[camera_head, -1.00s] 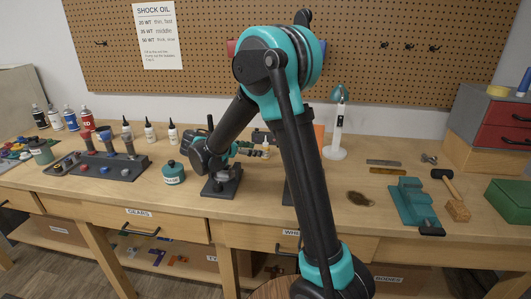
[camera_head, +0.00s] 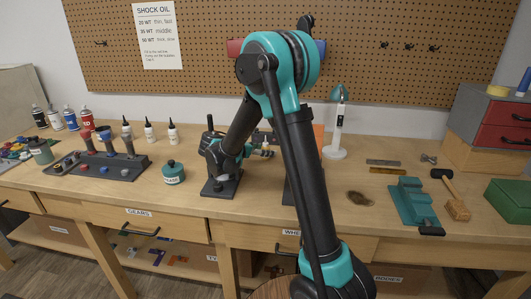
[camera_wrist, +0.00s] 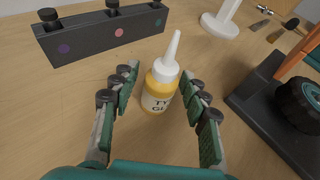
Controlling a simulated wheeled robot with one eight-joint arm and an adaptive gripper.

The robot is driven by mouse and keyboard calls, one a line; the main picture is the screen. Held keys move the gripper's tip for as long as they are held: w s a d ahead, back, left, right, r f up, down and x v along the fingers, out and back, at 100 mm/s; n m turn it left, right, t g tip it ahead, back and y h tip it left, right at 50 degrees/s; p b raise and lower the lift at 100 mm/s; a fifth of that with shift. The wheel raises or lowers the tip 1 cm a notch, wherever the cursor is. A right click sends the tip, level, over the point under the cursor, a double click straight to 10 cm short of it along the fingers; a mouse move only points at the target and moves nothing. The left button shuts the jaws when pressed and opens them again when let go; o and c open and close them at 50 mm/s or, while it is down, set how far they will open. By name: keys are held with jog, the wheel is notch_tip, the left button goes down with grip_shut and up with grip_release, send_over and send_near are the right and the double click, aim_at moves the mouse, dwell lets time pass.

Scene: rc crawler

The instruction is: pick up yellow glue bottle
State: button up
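The yellow glue bottle (camera_wrist: 160,92) stands upright on the wooden bench in the wrist view. It has a yellow body, a white collar and nozzle, and a partly visible label. My gripper (camera_wrist: 162,82) is open, with one finger on each side of the bottle. Gaps show between the fingers and the bottle, so it is not gripped. In the head view my gripper (camera_head: 252,151) is low over the bench, left of the upright arm link, and the bottle is largely hidden there.
A dark rack (camera_wrist: 105,37) lies beyond the bottle at left. A dark stand with a black wheel (camera_wrist: 300,103) is close on the right. The white lamp base (camera_wrist: 220,25) is farther back.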

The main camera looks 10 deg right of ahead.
grip_shut()
jog(key=shift+r, duration=0.15)
